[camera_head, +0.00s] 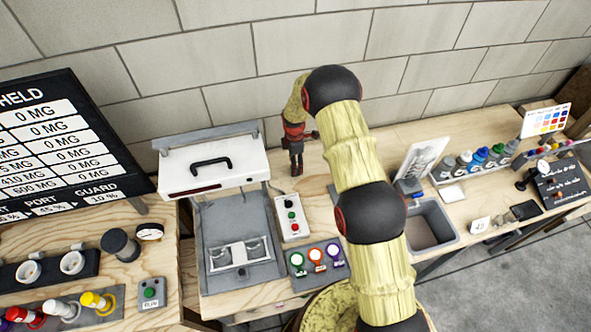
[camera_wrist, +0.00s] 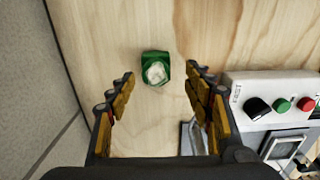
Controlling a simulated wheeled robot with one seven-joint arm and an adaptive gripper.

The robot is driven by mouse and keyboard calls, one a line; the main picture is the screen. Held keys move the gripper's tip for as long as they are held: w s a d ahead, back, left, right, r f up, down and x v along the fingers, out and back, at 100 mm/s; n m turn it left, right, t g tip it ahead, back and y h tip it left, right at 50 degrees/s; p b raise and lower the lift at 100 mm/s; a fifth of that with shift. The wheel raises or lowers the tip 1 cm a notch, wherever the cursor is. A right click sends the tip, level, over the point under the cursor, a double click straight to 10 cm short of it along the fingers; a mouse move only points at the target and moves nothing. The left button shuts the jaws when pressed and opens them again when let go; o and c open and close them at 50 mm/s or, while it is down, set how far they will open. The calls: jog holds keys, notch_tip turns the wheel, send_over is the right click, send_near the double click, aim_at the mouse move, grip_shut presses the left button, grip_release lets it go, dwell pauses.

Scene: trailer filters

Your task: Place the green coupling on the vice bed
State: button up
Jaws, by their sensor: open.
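The green coupling (camera_wrist: 154,66) stands on the wooden bench top, with a pale, whitish middle. In the wrist view it lies between the lines of my two fingers, near their tips. My gripper (camera_wrist: 160,78) is open and empty, one finger on each side of the coupling in the picture; I see no contact. In the head view my gripper (camera_head: 297,160) points down at the back of the bench, and the coupling cannot be made out there. A grey bed (camera_head: 215,225) under the raised white lid holds two clear-windowed blocks; I cannot tell whether this is the vice bed.
A control box (camera_wrist: 270,95) with a knob and red and green buttons is right of the coupling. The white lid (camera_head: 213,165) stands left of my gripper. Colored round tags (camera_head: 317,258) and a grey bin (camera_head: 433,228) are nearer. A block wall (camera_head: 290,45) is close behind.

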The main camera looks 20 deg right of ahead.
jog(key=shift+w+d+f, duration=0.15)
jog(key=shift+d+f, duration=0.05)
jog(key=shift+f, duration=0.9)
jog(key=shift+w+d+f, duration=0.1)
jog(key=shift+d+f, duration=0.05)
jog(key=shift+f, duration=0.95)
jog(key=shift+c, duration=0.3)
jog(key=c, duration=1.3)
